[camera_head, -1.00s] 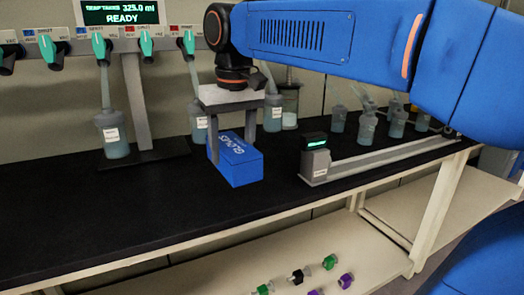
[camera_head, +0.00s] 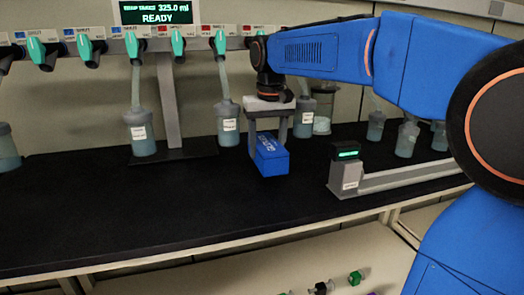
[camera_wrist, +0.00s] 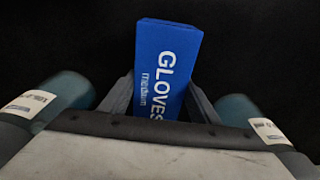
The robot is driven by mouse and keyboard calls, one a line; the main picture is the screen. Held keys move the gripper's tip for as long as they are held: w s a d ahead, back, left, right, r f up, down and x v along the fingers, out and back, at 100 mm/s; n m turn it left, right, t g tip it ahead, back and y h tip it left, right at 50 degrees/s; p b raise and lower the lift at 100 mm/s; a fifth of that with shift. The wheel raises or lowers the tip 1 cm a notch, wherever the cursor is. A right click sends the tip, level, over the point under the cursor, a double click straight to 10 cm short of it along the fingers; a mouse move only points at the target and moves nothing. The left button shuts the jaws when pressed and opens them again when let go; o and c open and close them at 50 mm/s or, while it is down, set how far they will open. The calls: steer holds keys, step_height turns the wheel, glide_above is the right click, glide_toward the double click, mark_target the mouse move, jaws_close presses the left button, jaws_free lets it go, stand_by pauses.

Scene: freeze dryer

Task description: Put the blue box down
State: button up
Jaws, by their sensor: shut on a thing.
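The blue box (camera_head: 269,155), labelled "GLOVES", is held between the two fingers of my gripper (camera_head: 266,136). In the head view it hangs over or just at the black bench top (camera_head: 190,205); I cannot tell whether its underside touches. In the wrist view the blue box (camera_wrist: 165,70) sits between the fingers of my gripper (camera_wrist: 160,95), its lettering facing the camera, with black bench surface around it. The near part of the box is hidden by the gripper body.
Flasks with bluish liquid (camera_head: 142,132) (camera_head: 228,122) hang from the green-valved manifold behind the box. A grey device with a green display (camera_head: 345,170) stands to the right. The bench front and left are clear. Small coloured items (camera_head: 354,277) lie on the lower shelf.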

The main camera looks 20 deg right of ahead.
mark_target(262, 136)
steer(key=w, duration=0.5)
steer(key=shift+w, duration=0.25)
steer(key=shift+f, duration=1.75)
steer(key=shift+f, duration=0.15)
steer(key=o, duration=1.2)
steer(key=shift+c, duration=0.2)
